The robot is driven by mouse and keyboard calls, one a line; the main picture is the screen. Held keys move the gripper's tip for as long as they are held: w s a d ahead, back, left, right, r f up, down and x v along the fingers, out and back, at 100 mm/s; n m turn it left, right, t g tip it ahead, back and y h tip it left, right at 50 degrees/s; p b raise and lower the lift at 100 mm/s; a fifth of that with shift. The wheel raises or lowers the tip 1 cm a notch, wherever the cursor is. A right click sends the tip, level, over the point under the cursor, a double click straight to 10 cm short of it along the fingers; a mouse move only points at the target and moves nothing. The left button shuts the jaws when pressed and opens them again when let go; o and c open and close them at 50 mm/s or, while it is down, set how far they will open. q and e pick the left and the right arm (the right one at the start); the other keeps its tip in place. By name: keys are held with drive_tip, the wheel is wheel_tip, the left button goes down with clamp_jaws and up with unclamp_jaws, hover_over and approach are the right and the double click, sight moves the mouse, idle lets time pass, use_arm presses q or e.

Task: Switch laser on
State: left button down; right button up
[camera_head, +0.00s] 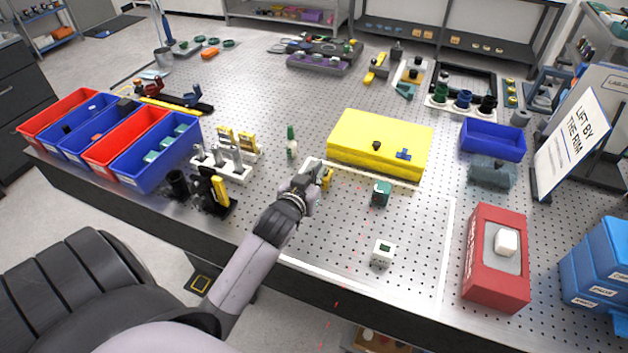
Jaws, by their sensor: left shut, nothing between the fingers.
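A yellow box (375,132) lies on the perforated bench right of the centre, with a small black knob (376,146) and a blue switch-like part (404,155) on it. No label tells me whether this box is the laser. My left gripper (322,180) reaches in from the lower left and is shut and empty. It is in front of the box's left end, beside a small yellow part that it partly hides. I cannot tell whether it touches that part. My right gripper is not in view.
A green-topped block (381,193) and a white block with a dark window (383,252) stand right of my gripper. Red and blue bins (128,142) line the left. A red box (496,257) and a sign (574,140) stand at right. The bench's front middle is mostly clear.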

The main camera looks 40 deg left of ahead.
use_arm(q)
drive_tip(key=v, duration=0.3)
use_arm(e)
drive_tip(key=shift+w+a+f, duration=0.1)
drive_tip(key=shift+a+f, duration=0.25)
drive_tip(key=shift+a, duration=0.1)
use_arm(q)
drive_tip(key=shift+w, duration=0.1)
drive_tip(key=shift+d, duration=0.15)
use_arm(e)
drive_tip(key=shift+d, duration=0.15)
